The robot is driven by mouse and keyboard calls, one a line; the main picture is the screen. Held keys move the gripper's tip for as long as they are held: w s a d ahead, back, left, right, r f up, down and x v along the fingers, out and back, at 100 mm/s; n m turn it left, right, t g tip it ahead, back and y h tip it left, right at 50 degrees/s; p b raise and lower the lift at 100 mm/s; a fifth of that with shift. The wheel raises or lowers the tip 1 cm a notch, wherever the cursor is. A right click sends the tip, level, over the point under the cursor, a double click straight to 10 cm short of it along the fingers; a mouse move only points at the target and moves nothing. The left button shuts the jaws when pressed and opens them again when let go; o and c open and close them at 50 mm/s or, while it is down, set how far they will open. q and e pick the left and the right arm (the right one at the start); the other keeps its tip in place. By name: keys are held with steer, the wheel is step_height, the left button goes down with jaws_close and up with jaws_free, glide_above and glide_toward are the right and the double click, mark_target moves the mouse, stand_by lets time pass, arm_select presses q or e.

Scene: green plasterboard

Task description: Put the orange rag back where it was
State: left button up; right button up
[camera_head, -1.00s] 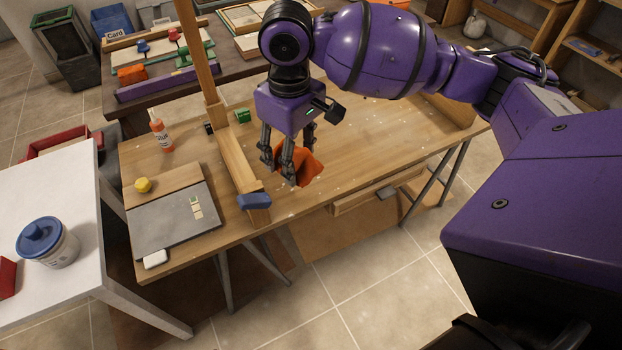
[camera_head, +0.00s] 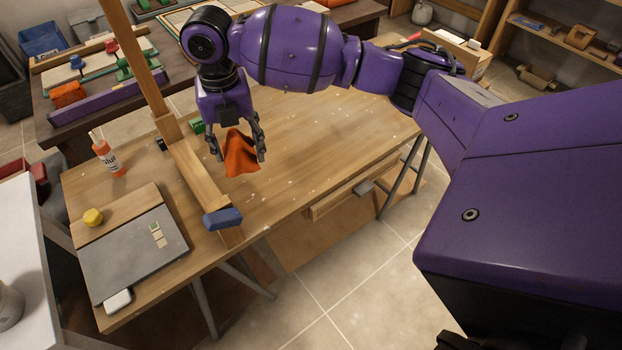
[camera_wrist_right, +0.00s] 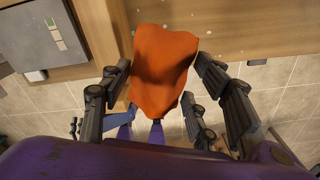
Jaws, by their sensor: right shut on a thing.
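The orange rag (camera_head: 241,154) hangs crumpled between the fingers of my right gripper (camera_head: 238,158), over the wooden workbench (camera_head: 320,130). In the right wrist view the rag (camera_wrist_right: 163,68) fills the space between the fingers, and my right gripper (camera_wrist_right: 160,95) is shut on it. In the head view its lower edge is near the bench top; I cannot tell whether it touches.
A wooden post and beam with a blue end (camera_head: 222,218) stands just left of the rag. A glue bottle (camera_head: 106,158), a yellow piece (camera_head: 93,216), a grey board (camera_head: 133,255) and a green block (camera_head: 197,126) are on the bench. Its right side is clear.

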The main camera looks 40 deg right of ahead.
steer(key=n, duration=0.1)
steer(key=w+n, duration=0.1)
steer(key=n, duration=0.1)
steer(key=shift+w+f+n, duration=0.25)
steer(key=shift+f+n, duration=0.05)
steer(key=shift+f, duration=0.35)
glide_above(250, 200)
step_height(250, 200, down, 12)
steer(key=shift+f+b, duration=0.25)
steer(key=shift+b, duration=0.2)
steer(key=shift+d+f, duration=0.1)
steer(key=shift+f, duration=2.3)
steer(key=shift+f, duration=0.2)
steer(key=o, duration=1.1)
steer(key=shift+r, duration=0.15)
